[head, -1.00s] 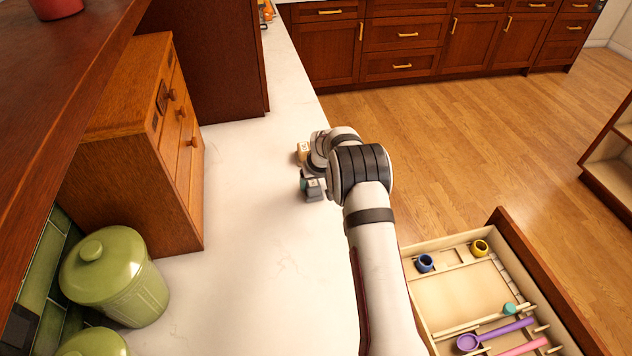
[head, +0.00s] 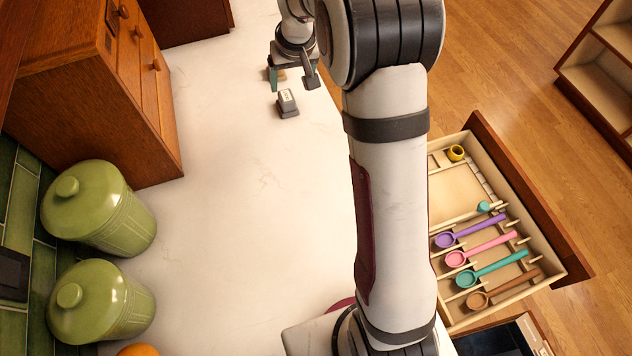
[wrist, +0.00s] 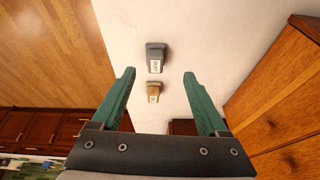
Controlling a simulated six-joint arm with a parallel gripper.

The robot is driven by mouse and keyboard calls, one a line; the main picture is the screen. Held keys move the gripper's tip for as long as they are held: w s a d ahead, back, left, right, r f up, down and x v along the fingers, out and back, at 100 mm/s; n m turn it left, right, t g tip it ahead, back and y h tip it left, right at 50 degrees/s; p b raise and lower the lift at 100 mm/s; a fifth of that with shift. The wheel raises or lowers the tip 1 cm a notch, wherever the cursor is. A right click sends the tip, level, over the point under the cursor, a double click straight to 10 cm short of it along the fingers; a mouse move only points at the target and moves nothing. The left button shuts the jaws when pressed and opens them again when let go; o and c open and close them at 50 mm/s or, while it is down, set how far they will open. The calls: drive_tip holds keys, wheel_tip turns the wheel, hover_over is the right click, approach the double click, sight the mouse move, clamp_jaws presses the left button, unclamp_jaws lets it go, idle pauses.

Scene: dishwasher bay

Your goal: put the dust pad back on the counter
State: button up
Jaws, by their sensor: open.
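The pad (head: 288,104) shows in the head view just in front of my gripper (head: 292,86). In the wrist view the pad (wrist: 155,58) lies beyond the gap between my two green fingertips (wrist: 158,75). My gripper is open, with nothing between its fingers, and looks apart from the pad. A tan block with a label (wrist: 153,95) stands beside the pad; in the head view my gripper partly hides it.
A wooden drawer cabinet (head: 100,110) and two green lidded canisters (head: 98,208) line the counter's left side. An open drawer (head: 468,200) with several coloured spoons is at the right. The counter's middle is clear.

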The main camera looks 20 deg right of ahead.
drive_tip(key=s+a+r+m+g, duration=0.1)
drive_tip(key=s+a+r, duration=0.15)
drive_tip(key=s, duration=0.55)
drive_tip(key=s+a+r+m+g, duration=0.1)
drive_tip(key=s+r, duration=0.3)
drive_tip(key=s, duration=0.5)
drive_tip(key=s+a+f+m+g+y, duration=0.1)
drive_tip(key=s+a+m+g, duration=0.1)
drive_tip(key=s, duration=1.8)
drive_tip(key=shift+s+a+f+m+y, duration=0.2)
drive_tip(key=shift+a+m+y, duration=0.15)
drive_tip(key=shift+a, duration=0.4)
